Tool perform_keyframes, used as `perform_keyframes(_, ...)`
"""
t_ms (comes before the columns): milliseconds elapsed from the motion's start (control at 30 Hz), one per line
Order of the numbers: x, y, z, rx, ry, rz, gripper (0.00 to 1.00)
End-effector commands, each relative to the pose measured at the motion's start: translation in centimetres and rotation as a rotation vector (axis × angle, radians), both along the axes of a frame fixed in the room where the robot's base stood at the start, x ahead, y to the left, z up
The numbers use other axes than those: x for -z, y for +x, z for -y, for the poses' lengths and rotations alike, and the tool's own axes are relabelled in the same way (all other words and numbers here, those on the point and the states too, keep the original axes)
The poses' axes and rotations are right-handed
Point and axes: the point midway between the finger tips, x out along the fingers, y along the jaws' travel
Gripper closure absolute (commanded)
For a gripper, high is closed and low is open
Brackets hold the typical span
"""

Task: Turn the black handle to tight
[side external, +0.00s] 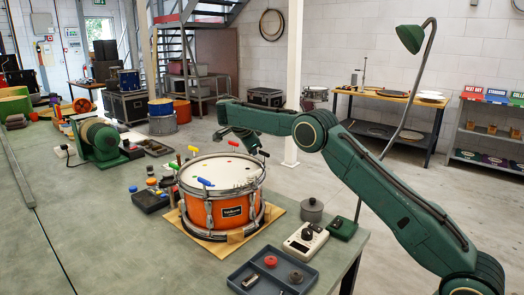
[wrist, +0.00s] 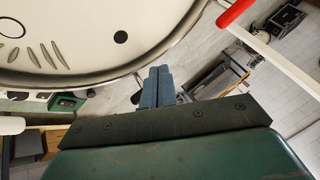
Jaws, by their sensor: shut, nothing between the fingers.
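The orange drum (side external: 232,212) stands on a board on the bench. Several T-shaped handles in different colours stand around its rim. A black handle (side external: 264,153) stands at the right far side of the rim, upright on its rod. My gripper (side external: 254,147) is over the far right part of the drum, close to that handle; I cannot tell whether they touch. In the wrist view my gripper (wrist: 158,78) is shut and empty, just outside the hoop of the white drumhead (wrist: 80,35). A red handle (wrist: 238,11) shows at the top there. I cannot make out the black handle in the wrist view.
A blue-grey tray (side external: 272,274), a control box with a dial (side external: 305,238) and a lidded pot (side external: 311,210) are right of the drum. A green motor-like machine (side external: 97,140) stands at left. The bench's front left is clear.

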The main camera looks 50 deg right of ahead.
Motion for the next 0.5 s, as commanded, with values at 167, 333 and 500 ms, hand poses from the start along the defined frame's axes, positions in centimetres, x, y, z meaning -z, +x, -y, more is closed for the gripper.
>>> perform_keyframes(167, 0.0, 0.0, 0.2, 0.000, 0.000, 0.000, 1.00)
perform_keyframes(333, 0.0, -0.1, 0.8, 0.000, 0.000, 0.000, 1.00)
perform_keyframes(500, 0.0, -0.2, 1.5, 0.003, -0.001, 0.000, 1.00)
